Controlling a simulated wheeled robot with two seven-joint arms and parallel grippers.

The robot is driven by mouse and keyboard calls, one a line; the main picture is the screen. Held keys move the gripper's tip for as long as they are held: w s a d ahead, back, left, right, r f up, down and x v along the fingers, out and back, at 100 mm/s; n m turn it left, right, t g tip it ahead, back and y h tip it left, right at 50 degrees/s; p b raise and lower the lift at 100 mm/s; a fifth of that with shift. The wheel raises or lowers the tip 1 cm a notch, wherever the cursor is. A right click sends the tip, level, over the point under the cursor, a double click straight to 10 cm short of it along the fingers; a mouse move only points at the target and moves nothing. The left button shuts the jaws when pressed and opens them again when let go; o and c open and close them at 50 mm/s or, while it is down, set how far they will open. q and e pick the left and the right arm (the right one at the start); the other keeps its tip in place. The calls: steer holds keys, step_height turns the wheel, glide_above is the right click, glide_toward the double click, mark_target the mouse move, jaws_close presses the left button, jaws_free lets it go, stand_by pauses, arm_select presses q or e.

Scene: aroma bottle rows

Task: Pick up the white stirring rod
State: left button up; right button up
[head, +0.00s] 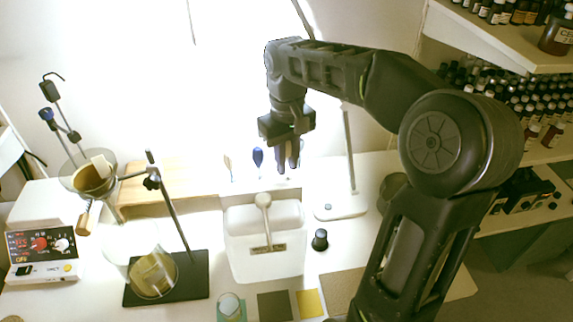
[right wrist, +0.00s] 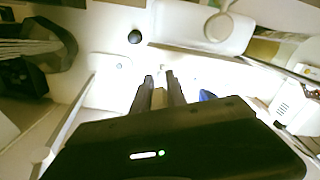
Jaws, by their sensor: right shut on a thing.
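My right gripper (head: 288,166) points down over the back of the bench and is shut. In the right wrist view, its fingers (right wrist: 160,78) close on a narrow pale piece, the white stirring rod (right wrist: 159,98). In the head view the fingers hide the rod. A blue-topped tool (head: 257,158) stands upright just left of the gripper; its blue top also shows in the right wrist view (right wrist: 207,95). A pale-tan-topped tool (head: 228,165) stands further left. My left gripper is not in view.
A white bin (head: 264,262) with a pale scoop (head: 263,202) stands in front of the gripper. A black-based stand (head: 196,287) with glassware is left, a white-based stand (head: 340,209) right. A small black-capped bottle (head: 320,240) is beside the bin. Shelves of bottles fill the right.

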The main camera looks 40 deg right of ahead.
jaws_close()
steer(key=shift+r, duration=0.6)
step_height(320, 180, up, 8)
steer(key=p, duration=0.5)
steer(key=shift+f, duration=0.1)
steer(key=shift+r+p, duration=0.55)
steer(key=shift+p, duration=0.25)
steer(key=shift+f, duration=0.1)
